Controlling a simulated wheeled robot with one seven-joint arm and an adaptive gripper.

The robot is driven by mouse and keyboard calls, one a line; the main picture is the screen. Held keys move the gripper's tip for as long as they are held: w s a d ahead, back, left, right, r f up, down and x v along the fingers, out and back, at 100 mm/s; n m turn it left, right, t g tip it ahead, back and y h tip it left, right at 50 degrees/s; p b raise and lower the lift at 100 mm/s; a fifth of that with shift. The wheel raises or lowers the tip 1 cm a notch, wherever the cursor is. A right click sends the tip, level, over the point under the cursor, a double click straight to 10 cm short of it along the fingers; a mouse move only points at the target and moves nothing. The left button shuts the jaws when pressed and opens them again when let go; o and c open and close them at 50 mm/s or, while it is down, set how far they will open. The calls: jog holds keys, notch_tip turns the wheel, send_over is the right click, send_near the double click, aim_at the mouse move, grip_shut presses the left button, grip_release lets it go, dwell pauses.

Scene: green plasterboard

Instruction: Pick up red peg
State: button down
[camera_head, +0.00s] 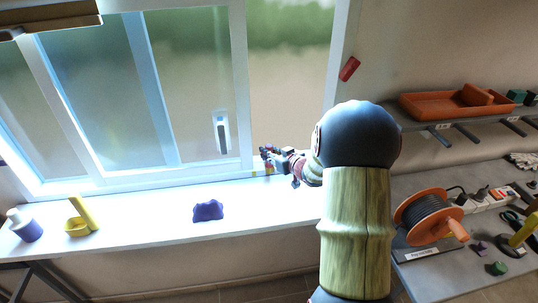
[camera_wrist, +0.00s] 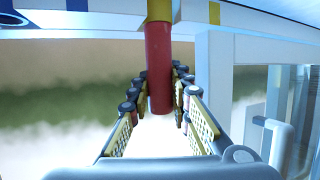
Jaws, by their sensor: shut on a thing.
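The red peg (camera_wrist: 158,75) is a smooth red cylinder in the upper middle of the wrist view. Its length runs up and down in that view. My gripper (camera_wrist: 162,95) has its two jointed fingers on either side of the peg and is shut on it. In the head view my gripper (camera_head: 272,154) is at the end of my arm, just above the window sill by the window frame. The peg is too small and too covered there to make out clearly.
The window sill (camera_head: 150,225) holds a purple object (camera_head: 208,210), a yellow holder (camera_head: 78,226) and a white-and-purple bottle (camera_head: 25,226). The window frame (camera_head: 240,90) stands close behind my gripper. At right are an orange tray (camera_head: 435,106) and a cable reel (camera_head: 428,217).

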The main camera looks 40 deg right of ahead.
jog(key=shift+r, duration=0.65)
jog(key=s+d+r+p, duration=0.3)
jog(key=s+r+p, duration=0.3)
jog(key=s+r, duration=0.5)
jog(key=v, duration=0.2)
jog(key=shift+s+d, duration=0.25)
jog(key=shift+s, duration=0.15)
jog(key=shift+p, duration=0.65)
